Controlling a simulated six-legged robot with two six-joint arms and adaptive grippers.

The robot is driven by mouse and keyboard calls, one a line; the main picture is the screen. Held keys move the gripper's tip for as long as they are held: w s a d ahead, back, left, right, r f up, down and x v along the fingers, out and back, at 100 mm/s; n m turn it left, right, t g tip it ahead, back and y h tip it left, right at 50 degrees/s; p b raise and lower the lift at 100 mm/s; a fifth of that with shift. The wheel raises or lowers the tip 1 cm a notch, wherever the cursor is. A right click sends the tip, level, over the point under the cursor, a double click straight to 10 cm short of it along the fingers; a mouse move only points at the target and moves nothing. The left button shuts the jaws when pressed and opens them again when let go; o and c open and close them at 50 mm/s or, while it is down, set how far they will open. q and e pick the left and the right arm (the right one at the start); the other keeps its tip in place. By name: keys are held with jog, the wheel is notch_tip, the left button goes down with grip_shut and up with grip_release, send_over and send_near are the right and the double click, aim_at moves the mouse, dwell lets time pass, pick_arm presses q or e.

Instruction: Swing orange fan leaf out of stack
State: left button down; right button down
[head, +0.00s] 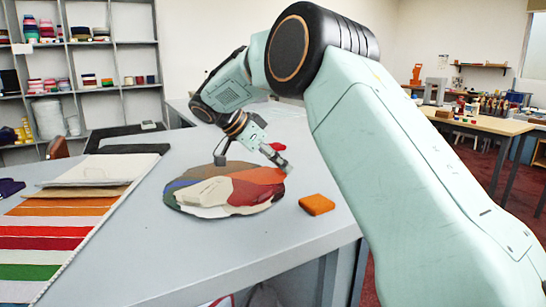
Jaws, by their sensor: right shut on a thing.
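A stack of coloured fan leaves (185,196) lies on the grey counter, with brown, blue, green, red and cream parts showing. The orange fan leaf (262,175) shows at its upper right side. A dark grey block (221,159) stands at the back edge of the stack. My right gripper (284,166) reaches in from behind the stack and is shut on the outer end of the orange leaf. The exact contact is small and partly hidden by the fingers. My left gripper is not in view.
An orange block (317,204) lies right of the stack, and a small red thing (277,146) lies behind my gripper. Striped cloth (50,235) and cream swatches (100,170) cover the counter's left. The counter in front of the stack is clear.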

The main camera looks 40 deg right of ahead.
jog(key=shift+s+a+m+g, duration=0.2)
jog(key=shift+s+m+g, duration=0.1)
jog(key=shift+s+m, duration=0.2)
jog(key=c, duration=0.8)
grip_release()
jog(key=shift+c, duration=0.2)
jog(key=v, duration=1.2)
jog(key=shift+d+r, duration=0.1)
